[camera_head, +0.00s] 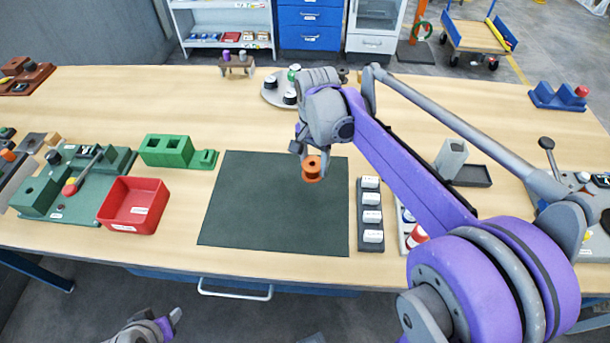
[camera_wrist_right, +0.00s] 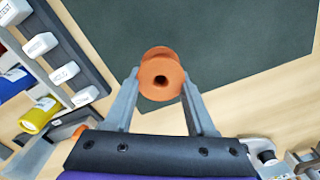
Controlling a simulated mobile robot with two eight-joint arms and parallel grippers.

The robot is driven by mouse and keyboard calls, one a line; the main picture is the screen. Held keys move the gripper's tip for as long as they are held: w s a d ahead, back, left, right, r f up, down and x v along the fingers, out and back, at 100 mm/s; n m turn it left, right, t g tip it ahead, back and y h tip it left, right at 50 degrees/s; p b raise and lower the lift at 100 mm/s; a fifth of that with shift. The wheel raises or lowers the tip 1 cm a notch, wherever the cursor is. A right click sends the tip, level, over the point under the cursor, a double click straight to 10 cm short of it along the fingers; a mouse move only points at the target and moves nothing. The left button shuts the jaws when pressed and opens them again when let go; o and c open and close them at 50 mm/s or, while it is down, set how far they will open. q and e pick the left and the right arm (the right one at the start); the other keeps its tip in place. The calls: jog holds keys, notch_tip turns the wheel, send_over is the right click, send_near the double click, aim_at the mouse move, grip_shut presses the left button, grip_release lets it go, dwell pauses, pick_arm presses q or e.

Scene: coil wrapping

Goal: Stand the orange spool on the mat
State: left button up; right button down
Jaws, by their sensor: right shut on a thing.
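The orange spool (camera_head: 312,168) is held in my right gripper (camera_head: 307,157), over the back right part of the dark green mat (camera_head: 265,215). In the right wrist view the spool (camera_wrist_right: 161,75) sits between the two grey fingers of the gripper (camera_wrist_right: 160,90), its flange with the centre hole facing the camera. The mat (camera_wrist_right: 220,35) fills the upper part of that view. I cannot tell whether the spool touches the mat. My left gripper (camera_head: 175,316) is low at the bottom, in front of the table and away from the mat; its fingers are too small to judge.
A holder with several white labelled blocks (camera_head: 371,215) stands just right of the mat. A red bin (camera_head: 134,206) and a green block fixture (camera_head: 168,151) stand to its left. A round grey tray (camera_head: 272,94) with small items is behind. The mat is otherwise clear.

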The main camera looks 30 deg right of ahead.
aim_at(313, 174)
jog(key=shift+w+f, duration=0.15)
jog(key=shift+f, duration=2.3)
jog(key=shift+f, duration=0.15)
jog(key=shift+c, duration=1.1)
grip_release()
notch_tip(313, 174, up, 12)
jog(key=shift+r+p, duration=0.2)
jog(key=shift+p, duration=0.2)
